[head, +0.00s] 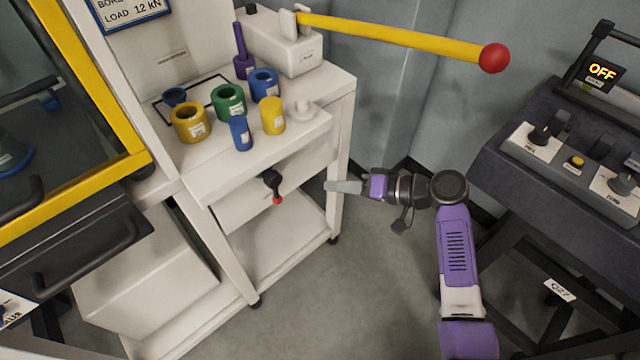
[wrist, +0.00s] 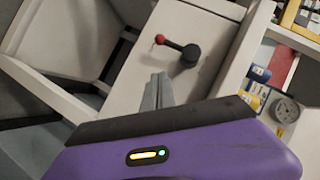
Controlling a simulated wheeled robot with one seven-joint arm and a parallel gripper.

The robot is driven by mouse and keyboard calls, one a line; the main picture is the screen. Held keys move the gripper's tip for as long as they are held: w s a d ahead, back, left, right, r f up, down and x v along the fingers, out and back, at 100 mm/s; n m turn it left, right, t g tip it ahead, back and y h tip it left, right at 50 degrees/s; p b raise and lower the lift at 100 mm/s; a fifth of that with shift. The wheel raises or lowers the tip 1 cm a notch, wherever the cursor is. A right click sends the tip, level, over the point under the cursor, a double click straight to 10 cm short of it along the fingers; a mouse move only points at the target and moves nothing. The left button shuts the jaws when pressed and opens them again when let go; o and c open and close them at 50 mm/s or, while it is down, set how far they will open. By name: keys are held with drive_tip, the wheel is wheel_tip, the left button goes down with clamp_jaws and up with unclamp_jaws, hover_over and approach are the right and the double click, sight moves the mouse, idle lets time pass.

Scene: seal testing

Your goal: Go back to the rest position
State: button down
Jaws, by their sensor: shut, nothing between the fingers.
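My gripper (head: 343,186) is shut and empty. In the head view it extends to the left from my purple arm, in front of the white cart's right side. In the wrist view my gripper's fingers (wrist: 158,92) lie together and point toward the cart's drawer front (wrist: 190,40). A black crank handle with a red knob (head: 273,187) is on the drawer front, left of the fingertips and apart from them in the head view. The handle also shows in the wrist view (wrist: 180,50), just beyond the fingertips.
The white cart top (head: 200,155) carries several blue, green and yellow rings and cylinders. A yellow bar with a red ball end (head: 400,36) reaches over the floor. A dark control console (head: 560,150) showing OFF stands right. Grey floor (head: 350,270) is open between.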

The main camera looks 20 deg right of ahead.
drive_tip(key=shift+s+d+r, duration=0.25)
drive_tip(key=shift+s+d, duration=0.25)
drive_tip(key=w+d+m+t+h, duration=0.3)
drive_tip(key=d+h, duration=0.3)
drive_tip(key=d, duration=0.1)
drive_tip(key=s+d+m+t+h, duration=0.1)
drive_tip(key=s+d+t+h, duration=0.1)
drive_tip(key=s+h, duration=0.45)
drive_tip(key=s+a+r+n+p, duration=0.1)
drive_tip(key=s+a+r, duration=0.3)
drive_tip(key=s, duration=0.7)
drive_tip(key=s+a+r+n+y+p, duration=0.1)
drive_tip(key=s+a+r+n, duration=0.2)
drive_tip(key=s, duration=0.8)
drive_tip(key=s+a+r+n+y+p, duration=0.1)
drive_tip(key=s+a+r, duration=0.4)
drive_tip(key=s, duration=0.7)
drive_tip(key=shift+a+n+p, duration=0.35)
drive_tip(key=shift+a+n, duration=0.05)
drive_tip(key=shift+n, duration=0.2)
